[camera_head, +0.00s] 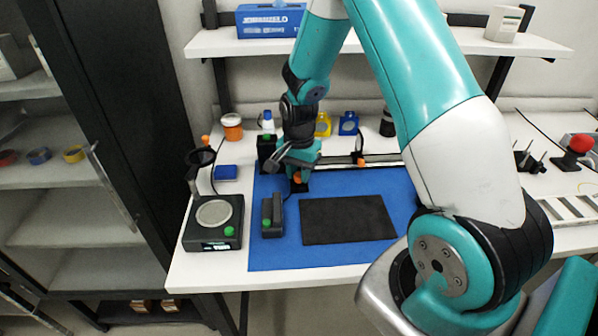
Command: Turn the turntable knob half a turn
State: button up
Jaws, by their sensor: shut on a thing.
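My gripper (296,172) reaches down at the back left of the blue mat (330,259). It is shut on a small orange knob (297,178), which I take to be the turntable knob. The knob sits on a small black base, and the gripper hides much of both. I cannot tell the knob's angle. No turntable platform shows clearly under the gripper.
A black device with a round grey plate (213,213) stands left of the mat. A rail with an orange-topped post (361,161) runs behind right.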

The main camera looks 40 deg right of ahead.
aim_at(299, 175)
jog(key=shift+a+m, duration=0.1)
jog(key=shift+m, duration=1.4)
jog(key=o, duration=0.9)
jog(key=shift+r, duration=0.15)
notch_tip(299, 175, up, 17)
jog(key=shift+r+b, duration=0.1)
jog(key=shift+b, duration=0.8)
